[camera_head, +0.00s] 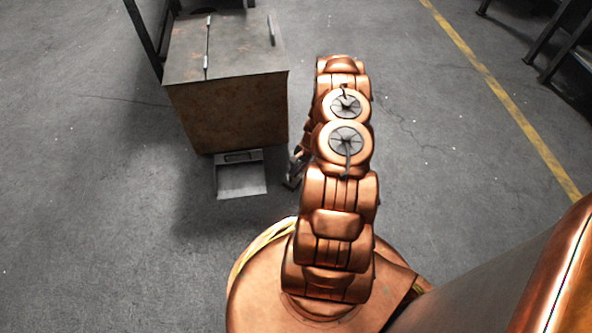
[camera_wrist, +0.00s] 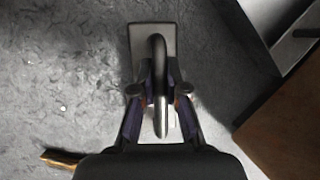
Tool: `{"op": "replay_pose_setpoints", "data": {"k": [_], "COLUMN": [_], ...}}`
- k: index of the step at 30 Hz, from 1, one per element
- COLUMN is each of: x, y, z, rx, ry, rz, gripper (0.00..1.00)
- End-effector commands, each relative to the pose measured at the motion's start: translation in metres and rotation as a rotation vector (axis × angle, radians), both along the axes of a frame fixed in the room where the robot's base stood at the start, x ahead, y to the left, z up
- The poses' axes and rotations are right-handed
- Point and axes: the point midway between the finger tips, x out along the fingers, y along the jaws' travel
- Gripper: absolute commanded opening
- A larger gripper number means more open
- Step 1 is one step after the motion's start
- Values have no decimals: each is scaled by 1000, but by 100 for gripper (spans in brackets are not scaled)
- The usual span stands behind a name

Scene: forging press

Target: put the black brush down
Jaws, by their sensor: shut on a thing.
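My gripper (camera_wrist: 159,90) is shut on the black brush (camera_wrist: 158,62) in the wrist view, one finger on each side of its dark curved handle. A flat grey piece shows beyond and beneath the handle, with a paler part between the fingers. In the head view my gripper (camera_head: 294,172) is low over the floor, just right of the grey pan. My arm partly hides it there, and I cannot make out the brush in that view. I cannot tell whether the brush touches the floor.
A rusty metal box (camera_head: 230,112) stands left of my arm, with a grey pan (camera_head: 241,182) on the floor at its front. The box side (camera_wrist: 285,125) is close on the right in the wrist view. Open grey floor (camera_head: 450,190) lies to the right, crossed by a yellow line (camera_head: 500,95).

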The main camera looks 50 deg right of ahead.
Motion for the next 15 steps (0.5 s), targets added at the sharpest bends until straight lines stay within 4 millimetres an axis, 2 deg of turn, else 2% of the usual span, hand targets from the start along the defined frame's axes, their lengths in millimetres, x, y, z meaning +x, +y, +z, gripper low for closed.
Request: {"op": "replay_pose_setpoints", "data": {"k": [1, 2, 8, 15], "x": [0, 0, 0, 0], "y": [0, 0, 0, 0], "z": [-1, -2, -1, -1], "rx": [1, 1, 1, 1], "ry": [0, 0, 0, 0], "rz": [0, 0, 0, 0], "gripper": [0, 15, 36, 38]}}
